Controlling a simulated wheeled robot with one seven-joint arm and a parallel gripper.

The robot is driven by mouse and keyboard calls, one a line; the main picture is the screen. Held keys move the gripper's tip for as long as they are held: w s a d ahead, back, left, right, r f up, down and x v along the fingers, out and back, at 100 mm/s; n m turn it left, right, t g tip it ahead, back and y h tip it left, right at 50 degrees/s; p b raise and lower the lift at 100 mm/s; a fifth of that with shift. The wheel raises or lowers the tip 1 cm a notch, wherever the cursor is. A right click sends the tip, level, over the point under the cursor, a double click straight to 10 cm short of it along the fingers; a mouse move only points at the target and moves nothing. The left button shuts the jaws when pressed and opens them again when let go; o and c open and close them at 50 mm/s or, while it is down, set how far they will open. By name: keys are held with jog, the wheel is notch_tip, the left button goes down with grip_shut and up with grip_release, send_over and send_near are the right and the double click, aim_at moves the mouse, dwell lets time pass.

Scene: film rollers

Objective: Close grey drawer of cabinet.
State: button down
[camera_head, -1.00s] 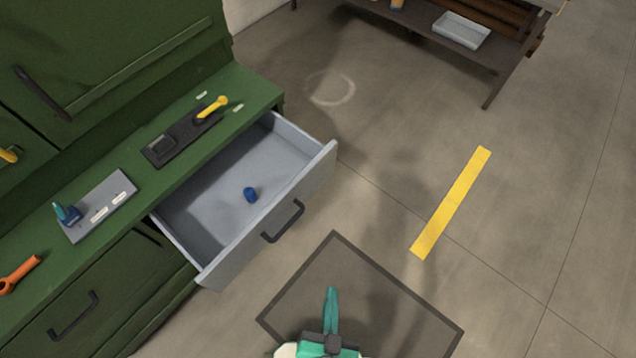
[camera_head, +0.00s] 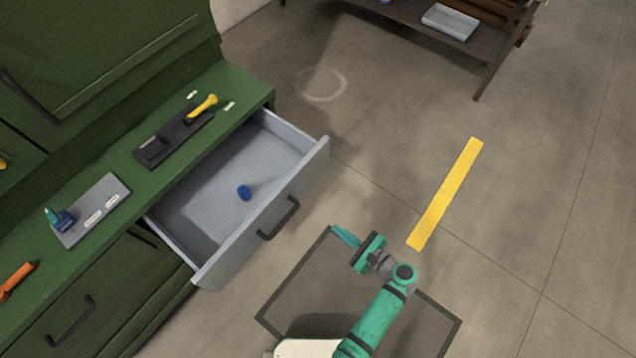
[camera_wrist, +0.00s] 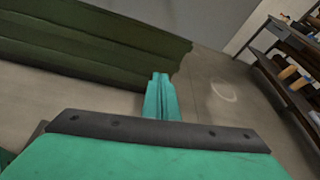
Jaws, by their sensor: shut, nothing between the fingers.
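The grey drawer (camera_head: 240,228) of the green cabinet (camera_head: 232,84) stands pulled out, and a small blue cylinder (camera_head: 244,193) is inside it. Its front panel carries a dark handle (camera_head: 278,218). My gripper (camera_head: 340,234) is shut and empty, to the right of the drawer front and pointing toward it, with a gap between them. In the wrist view the shut teal fingers (camera_wrist: 161,84) point ahead, with grey and dark green surfaces beyond. The drawer handle does not show in the wrist view.
On the cabinet top lie a dark holder with a yellow tool (camera_head: 202,106), a grey plate (camera_head: 92,212) and an orange tool (camera_head: 14,282). A dark table with a grey tray (camera_head: 450,22) stands at the back right. The floor with a yellow strip (camera_head: 446,194) is open.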

aim_at(309, 177)
jog(key=w+d+r+m+t+y, duration=0.1)
jog(key=w+d+r+y, duration=0.25)
jog(key=r, duration=0.55)
jog(key=shift+y, duration=0.35)
jog(key=x, duration=1.4)
jog(key=shift+w+r, duration=0.3)
jog(key=shift+w, duration=0.1)
jog(key=shift+w, duration=0.15)
